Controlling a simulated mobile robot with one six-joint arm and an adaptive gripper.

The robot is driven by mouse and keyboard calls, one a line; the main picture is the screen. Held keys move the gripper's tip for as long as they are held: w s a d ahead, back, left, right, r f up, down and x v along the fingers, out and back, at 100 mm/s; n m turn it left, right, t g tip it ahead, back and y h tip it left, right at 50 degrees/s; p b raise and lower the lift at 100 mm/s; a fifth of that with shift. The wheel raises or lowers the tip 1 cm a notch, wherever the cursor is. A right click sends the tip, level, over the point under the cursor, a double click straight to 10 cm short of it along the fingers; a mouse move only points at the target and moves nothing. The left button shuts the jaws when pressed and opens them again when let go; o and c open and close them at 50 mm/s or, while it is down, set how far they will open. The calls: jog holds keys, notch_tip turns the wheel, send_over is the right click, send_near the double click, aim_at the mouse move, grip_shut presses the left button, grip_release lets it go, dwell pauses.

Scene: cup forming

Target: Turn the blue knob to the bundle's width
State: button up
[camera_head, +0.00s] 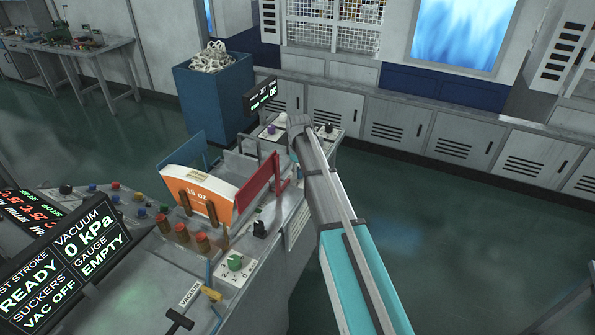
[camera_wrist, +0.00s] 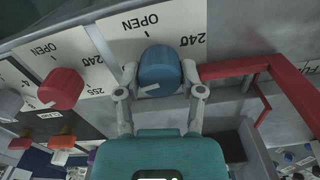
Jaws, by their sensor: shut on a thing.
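The blue knob (camera_wrist: 160,66) sits on a white dial plate (camera_wrist: 118,27) marked OPEN and 240 in the wrist view. A pale mark shows on its lower left side; the exact setting cannot be read. My gripper (camera_wrist: 160,78) is shut on the knob, one finger on each side. In the head view my arm reaches to the far end of the machine, where its end hides the blue knob. The bundle (camera_head: 199,190), orange and white with "16 oz" on it, stands upright between a blue plate (camera_head: 184,150) and a red plate (camera_head: 256,188).
A red knob (camera_wrist: 62,89) with its own dial is left of the blue one in the wrist view. A red bracket (camera_wrist: 236,68) runs close to the right finger. A blue bin (camera_head: 215,95) stands behind the machine. Open floor lies to the right.

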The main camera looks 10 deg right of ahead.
jog(key=shift+n, duration=0.6)
jog(key=o, duration=1.2)
jog(key=shift+c, duration=0.2)
jog(key=shift+r, duration=0.1)
